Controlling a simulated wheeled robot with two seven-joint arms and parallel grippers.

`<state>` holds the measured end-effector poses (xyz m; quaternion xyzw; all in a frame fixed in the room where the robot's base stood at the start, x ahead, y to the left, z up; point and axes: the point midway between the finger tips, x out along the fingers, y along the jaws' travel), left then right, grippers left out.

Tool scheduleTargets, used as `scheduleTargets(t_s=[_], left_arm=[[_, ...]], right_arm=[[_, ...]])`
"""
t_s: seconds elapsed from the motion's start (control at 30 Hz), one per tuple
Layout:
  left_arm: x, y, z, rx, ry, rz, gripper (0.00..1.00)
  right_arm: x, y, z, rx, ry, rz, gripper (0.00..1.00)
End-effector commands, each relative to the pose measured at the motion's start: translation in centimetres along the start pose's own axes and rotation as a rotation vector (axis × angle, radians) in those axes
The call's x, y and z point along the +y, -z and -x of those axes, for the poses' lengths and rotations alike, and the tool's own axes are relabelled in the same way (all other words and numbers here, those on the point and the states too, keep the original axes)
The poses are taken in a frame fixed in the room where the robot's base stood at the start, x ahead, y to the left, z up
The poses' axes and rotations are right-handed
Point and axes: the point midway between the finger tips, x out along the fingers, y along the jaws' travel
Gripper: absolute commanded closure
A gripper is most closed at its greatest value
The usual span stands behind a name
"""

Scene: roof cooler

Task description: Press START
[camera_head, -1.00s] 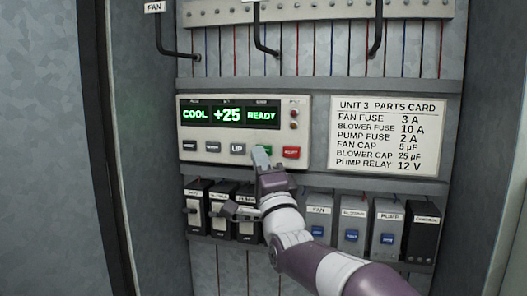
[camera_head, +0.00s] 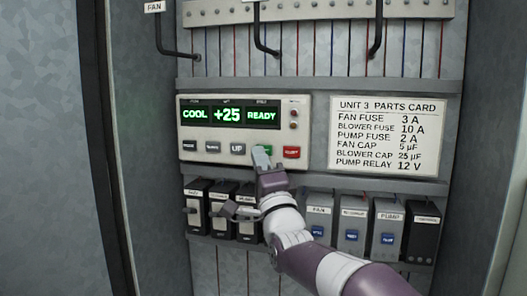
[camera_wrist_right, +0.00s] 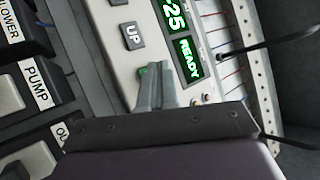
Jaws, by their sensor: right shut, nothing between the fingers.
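The control panel (camera_head: 185,125) is a pale unit with a green-lit display reading COOL, +25 and READY. In the right wrist view the fingers (camera_wrist_right: 154,85) lie over the panel with a bit of green (camera_wrist_right: 143,71) beside the tip. Contact cannot be told. My left gripper is not in view.
Below the panel stand dark breakers (camera_head: 196,208) with levers at left and grey modules (camera_head: 318,217) with blue switches at right. A parts card (camera_head: 387,135) is to the panel's right. Black hooked cables (camera_head: 258,30) hang above.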

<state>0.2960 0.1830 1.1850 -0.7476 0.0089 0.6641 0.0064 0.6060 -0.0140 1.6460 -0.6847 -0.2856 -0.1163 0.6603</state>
Motion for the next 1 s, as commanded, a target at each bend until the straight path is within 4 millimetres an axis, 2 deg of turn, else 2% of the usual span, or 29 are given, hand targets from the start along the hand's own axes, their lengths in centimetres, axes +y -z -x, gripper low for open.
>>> scheduleTargets(t_s=[1.0], left_arm=[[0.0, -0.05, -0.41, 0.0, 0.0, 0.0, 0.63]], right_arm=[[0.52, 0.56, -0.77, 0.0, 0.0, 0.0, 1.0]])
